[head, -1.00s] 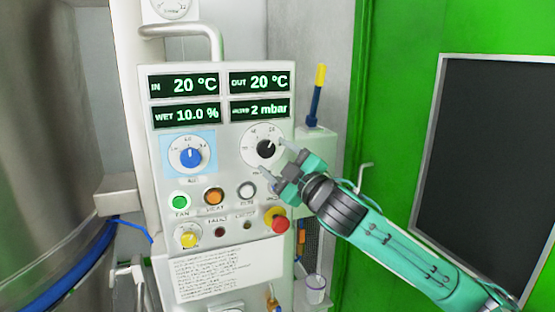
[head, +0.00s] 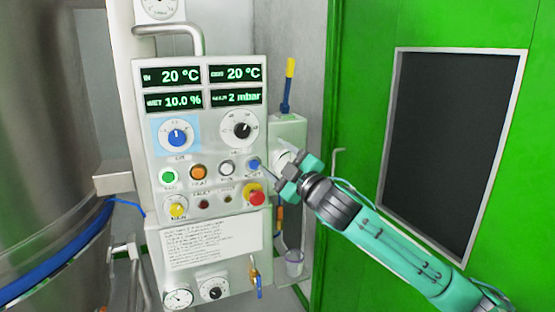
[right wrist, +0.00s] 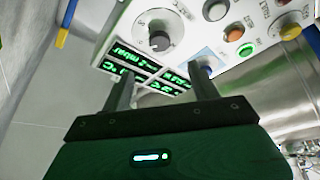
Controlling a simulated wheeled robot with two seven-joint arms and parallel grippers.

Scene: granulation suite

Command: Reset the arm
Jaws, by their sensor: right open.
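My right gripper (head: 274,168) is in front of the right edge of a white control panel (head: 142,120), near the blue button (head: 253,164). Its two fingers are apart with nothing between them; the right wrist view also shows the empty open jaws (right wrist: 164,84). My turquoise right arm comes in from the lower right. The black-knobbed dial (head: 242,130) is clear of the fingers in the head view and shows beyond them in the right wrist view (right wrist: 160,40). My left gripper is not in view.
The panel carries lit displays (head: 235,97), a blue knob (head: 176,137), a green button (head: 168,177) and a red emergency stop (head: 254,195). A steel vessel (head: 50,110) stands at left. A green wall with a dark window (head: 450,150) is at right.

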